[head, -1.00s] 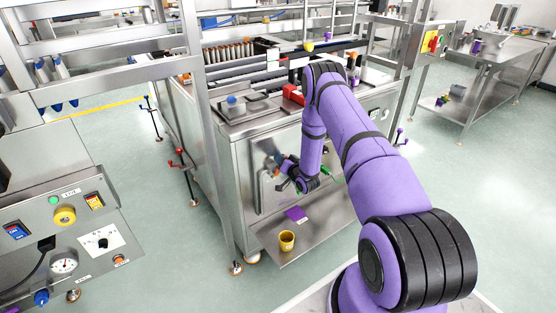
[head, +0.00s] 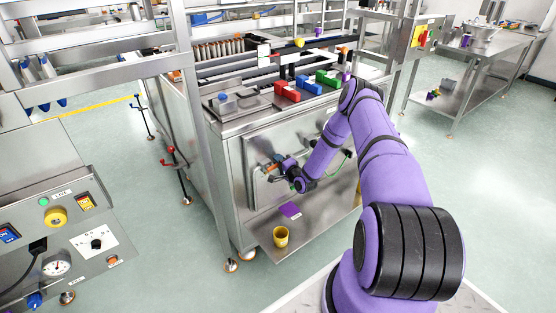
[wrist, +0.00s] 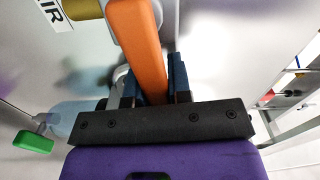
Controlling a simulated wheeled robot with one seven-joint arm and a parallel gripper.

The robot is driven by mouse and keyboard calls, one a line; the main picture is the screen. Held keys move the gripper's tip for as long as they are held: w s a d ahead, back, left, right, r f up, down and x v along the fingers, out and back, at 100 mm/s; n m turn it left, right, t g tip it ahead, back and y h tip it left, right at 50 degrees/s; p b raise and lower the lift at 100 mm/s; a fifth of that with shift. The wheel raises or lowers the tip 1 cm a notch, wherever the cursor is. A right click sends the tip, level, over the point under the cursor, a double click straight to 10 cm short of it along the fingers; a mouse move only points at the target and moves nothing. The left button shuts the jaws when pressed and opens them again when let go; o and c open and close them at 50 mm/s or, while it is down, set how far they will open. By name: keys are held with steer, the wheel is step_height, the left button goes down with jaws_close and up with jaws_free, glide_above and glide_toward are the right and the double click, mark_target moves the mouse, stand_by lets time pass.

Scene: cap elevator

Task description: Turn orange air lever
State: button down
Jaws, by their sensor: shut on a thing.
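The orange air lever (wrist: 140,45) shows close up in the wrist view, running from the top centre down between my fingers. My gripper (wrist: 152,85) is shut on it, with a dark blue finger on each side. In the head view the lever (head: 267,167) is a small orange spot on the steel cabinet's front panel. My gripper (head: 276,163) reaches it from the right. A brass-coloured fitting (wrist: 82,8) and part of a label ending in "IR" sit by the lever's upper end. The lower end of the lever is hidden by my gripper.
A green handle (wrist: 33,143) is at the left in the wrist view. Red and green blocks lie on the cabinet top. A control panel (head: 70,230) stands at the left.

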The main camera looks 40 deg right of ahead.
steer(key=shift+f+m, duration=0.4)
steer(key=shift+m, duration=0.3)
steer(key=shift+s+f, duration=0.1)
steer(key=c, duration=1)
jaws_free()
steer(key=shift+c, duration=0.2)
steer(key=s, duration=1)
steer(key=shift+s+d, duration=0.2)
steer(key=shift+s, duration=0.15)
